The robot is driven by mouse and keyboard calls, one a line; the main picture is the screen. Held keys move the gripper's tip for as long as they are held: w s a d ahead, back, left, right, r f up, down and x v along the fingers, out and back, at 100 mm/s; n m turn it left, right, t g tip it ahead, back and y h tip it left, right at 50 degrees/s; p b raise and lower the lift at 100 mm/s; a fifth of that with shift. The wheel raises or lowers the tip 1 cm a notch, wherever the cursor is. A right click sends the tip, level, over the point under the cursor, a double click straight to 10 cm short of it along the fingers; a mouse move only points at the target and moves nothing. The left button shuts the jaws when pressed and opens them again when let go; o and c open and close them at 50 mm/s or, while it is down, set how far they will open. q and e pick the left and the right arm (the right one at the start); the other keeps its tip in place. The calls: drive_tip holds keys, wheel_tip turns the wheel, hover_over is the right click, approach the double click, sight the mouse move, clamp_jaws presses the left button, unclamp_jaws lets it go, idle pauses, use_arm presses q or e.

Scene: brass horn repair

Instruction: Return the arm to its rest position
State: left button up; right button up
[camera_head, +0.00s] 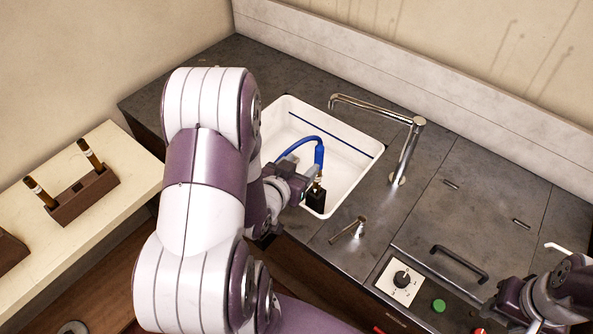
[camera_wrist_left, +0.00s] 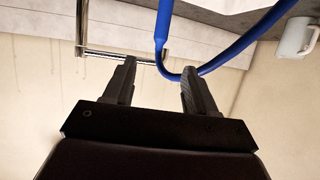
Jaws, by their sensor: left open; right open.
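My left arm crosses the middle of the head view, and its gripper (camera_head: 310,192) is over the near edge of the white sink. In the left wrist view this gripper (camera_wrist_left: 158,82) has its two dark fingers apart, with nothing clearly held between them. A blue hose (camera_head: 304,143) arches over the sink close beside the gripper. It also shows in the left wrist view (camera_wrist_left: 163,28), curving past the fingertips; whether it touches them I cannot tell. My right gripper (camera_head: 492,306) is open at the lower right, over the control panel.
The sink (camera_head: 357,142) has a tall metal faucet (camera_head: 409,150) at its right and a small tap (camera_head: 350,231) in front. A panel holds a dial (camera_head: 401,280) and a green button (camera_head: 439,306). A rack (camera_head: 85,197) with brown-handled tools stands on the left bench.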

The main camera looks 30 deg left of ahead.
use_arm(q)
drive_tip(key=shift+v, duration=0.8)
drive_tip(key=s+f+n+g+b, duration=0.1)
drive_tip(key=s+f+g+b, duration=0.1)
drive_tip(key=s+f+g, duration=0.7)
drive_tip(key=w+d+r+m+g+h+b, duration=0.1)
drive_tip(key=w+d+r+m+g+b, duration=0.1)
drive_tip(key=d+r, duration=0.4)
drive_tip(key=d+g, duration=0.1)
drive_tip(key=d, duration=0.3)
drive_tip(key=shift+d+m+h, duration=0.2)
drive_tip(key=shift+m+h, duration=0.1)
drive_tip(key=shift+w+r, duration=0.1)
drive_tip(key=shift+r, duration=0.05)
